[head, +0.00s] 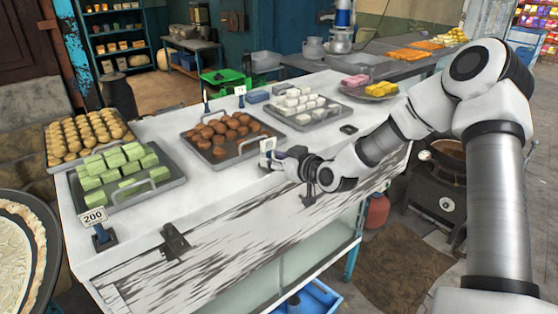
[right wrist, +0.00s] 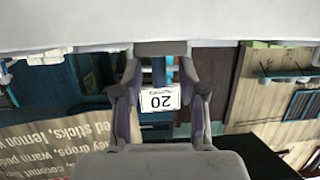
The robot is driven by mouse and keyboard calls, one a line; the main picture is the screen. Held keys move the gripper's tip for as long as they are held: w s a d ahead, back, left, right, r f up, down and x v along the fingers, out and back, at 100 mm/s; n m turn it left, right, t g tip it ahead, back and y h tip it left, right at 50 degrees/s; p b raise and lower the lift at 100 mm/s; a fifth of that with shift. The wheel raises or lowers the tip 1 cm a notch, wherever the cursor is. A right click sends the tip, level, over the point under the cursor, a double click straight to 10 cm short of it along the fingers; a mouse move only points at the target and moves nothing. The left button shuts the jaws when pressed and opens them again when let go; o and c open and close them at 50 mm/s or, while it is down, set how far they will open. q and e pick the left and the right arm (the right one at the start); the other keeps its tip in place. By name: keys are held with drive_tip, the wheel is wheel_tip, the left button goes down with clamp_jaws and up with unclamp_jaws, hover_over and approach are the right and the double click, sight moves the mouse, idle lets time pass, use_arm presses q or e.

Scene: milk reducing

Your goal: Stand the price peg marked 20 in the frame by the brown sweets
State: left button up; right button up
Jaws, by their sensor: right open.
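The price peg marked 20 (right wrist: 160,100) shows a white card between the two fingers of my right gripper (right wrist: 160,92) in the right wrist view. In the head view its pale card (head: 268,145) is at the front of the counter, just right of the brown sweets' tray. My right gripper (head: 277,160) is open, with a finger on either side of the peg. The brown sweets (head: 232,128) lie in a grey tray (head: 242,149). I cannot make out the frame for the peg with certainty. My left gripper is not in view.
A peg marked 200 (head: 93,216) stands at the front left by the green sweets (head: 118,172). Another small card (head: 240,90) stands behind the brown sweets. A tray of white sweets (head: 300,103) is to the right. The white counter (head: 225,195) is clear in front.

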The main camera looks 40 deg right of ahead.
drive_tip(key=shift+s+d, duration=0.1)
drive_tip(key=shift+s, duration=0.2)
drive_tip(key=p+v, duration=1)
drive_tip(key=v, duration=0.2)
drive_tip(key=s+a+f+g, duration=0.5)
drive_tip(key=f, duration=0.4)
drive_tip(key=s+a+f+g, duration=0.4)
drive_tip(key=s+f+g, duration=0.15)
drive_tip(key=f, duration=0.35)
drive_tip(key=s+a+f+g, duration=0.1)
drive_tip(key=s+a+f, duration=0.1)
drive_tip(key=s, duration=0.3)
drive_tip(key=s+a+f+m+g+h, duration=0.1)
drive_tip(key=s+a+f, duration=0.1)
drive_tip(key=s+f, duration=0.2)
drive_tip(key=s+a+f+g, duration=0.2)
drive_tip(key=s+f, duration=0.1)
drive_tip(key=s, duration=0.3)
drive_tip(key=shift+a+f+m+h, duration=0.3)
drive_tip(key=shift+a+m+h, duration=0.05)
drive_tip(key=shift+m+h, duration=0.05)
